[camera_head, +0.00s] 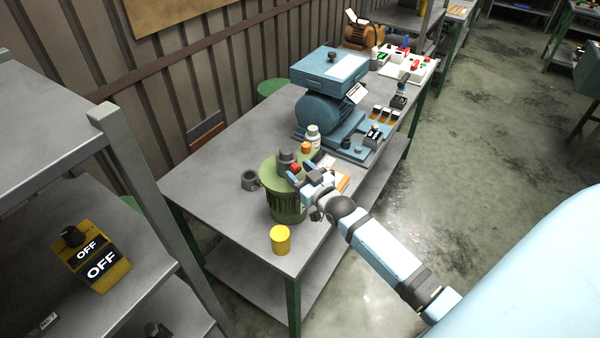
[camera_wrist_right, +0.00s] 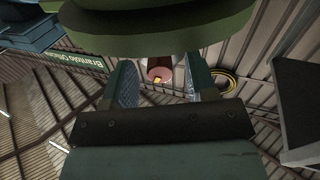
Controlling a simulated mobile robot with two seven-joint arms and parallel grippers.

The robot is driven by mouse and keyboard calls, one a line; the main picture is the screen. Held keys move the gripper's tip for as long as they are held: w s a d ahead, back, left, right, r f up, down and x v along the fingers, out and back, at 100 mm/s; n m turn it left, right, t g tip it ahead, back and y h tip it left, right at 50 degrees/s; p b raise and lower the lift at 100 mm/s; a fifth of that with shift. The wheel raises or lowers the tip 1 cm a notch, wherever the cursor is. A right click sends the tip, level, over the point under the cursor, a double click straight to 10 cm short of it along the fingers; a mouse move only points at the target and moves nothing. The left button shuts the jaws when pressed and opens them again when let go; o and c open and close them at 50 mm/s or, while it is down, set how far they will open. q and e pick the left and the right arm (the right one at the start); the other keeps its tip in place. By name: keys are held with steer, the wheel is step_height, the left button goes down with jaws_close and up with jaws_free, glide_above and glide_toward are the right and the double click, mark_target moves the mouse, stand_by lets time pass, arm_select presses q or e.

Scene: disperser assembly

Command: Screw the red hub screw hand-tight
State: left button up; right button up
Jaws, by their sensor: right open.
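The red hub screw (camera_head: 296,167) sits at the side of the grey hub (camera_head: 286,156) on top of the green ribbed body (camera_head: 286,205). In the right wrist view the red screw (camera_wrist_right: 160,73) shows as a round end between my fingers, below a green disc (camera_wrist_right: 160,35). My right gripper (camera_head: 300,173) is open, with its fingers on either side of the screw. In the right wrist view my right gripper (camera_wrist_right: 160,82) shows a gap between each finger and the screw. I cannot tell how deep the screw sits. My left gripper is not in view.
A yellow cylinder (camera_head: 280,239) stands near the table's front corner, and a dark grey ring-shaped part (camera_head: 250,180) lies left of the green body. A white bottle (camera_head: 313,137) and a blue machine (camera_head: 325,110) stand behind. The table's left part (camera_head: 210,165) is clear.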

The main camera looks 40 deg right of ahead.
steer(key=s+b, duration=0.3)
steer(key=s, duration=1)
steer(key=shift+s+d, duration=0.35)
steer(key=shift+s, duration=0.05)
steer(key=s+a+f+g+y, duration=0.1)
steer(key=s+a+f+g, duration=0.2)
steer(key=s+a+f, duration=0.3)
steer(key=s+a+f+n+g+y, duration=0.1)
steer(key=s+a+f+g, duration=0.3)
steer(key=s+a+f, duration=0.3)
steer(key=a+f, duration=0.3)
steer(key=a, duration=0.1)
steer(key=shift+f, duration=0.3)
